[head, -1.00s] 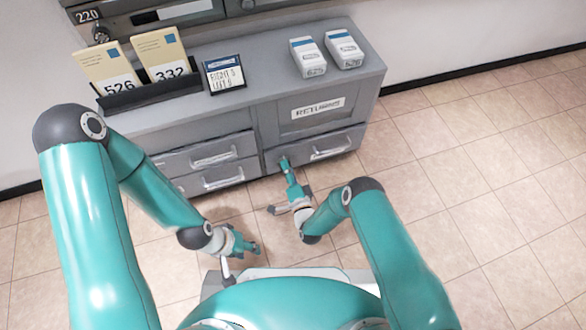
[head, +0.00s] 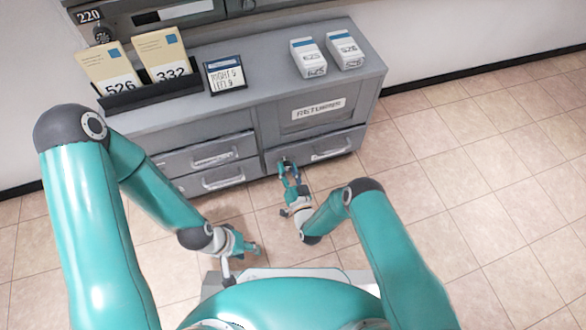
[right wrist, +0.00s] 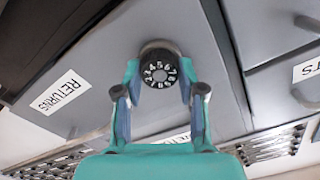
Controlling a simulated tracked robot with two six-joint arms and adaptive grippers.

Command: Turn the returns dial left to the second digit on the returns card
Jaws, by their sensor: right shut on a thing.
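The returns dial (right wrist: 160,72) is a small black knob with white digits on the grey cabinet front; the 5 shows near its top edge in the right wrist view. My right gripper (right wrist: 160,88) has one finger on each side of the dial and is shut on it. The returns card (head: 226,76) stands on the cabinet top and reads "RIGHT 5 LEFT 9". My left gripper (head: 246,248) hangs low, apart from the cabinet; its jaw opening is unclear.
The cabinet (head: 270,95) has several handled drawers and a RETURNS label (head: 319,109). On top stand a black holder (head: 150,95) with cards 526 and 332, and two white boxes (head: 308,57) (head: 345,50). The tiled floor to the right is clear.

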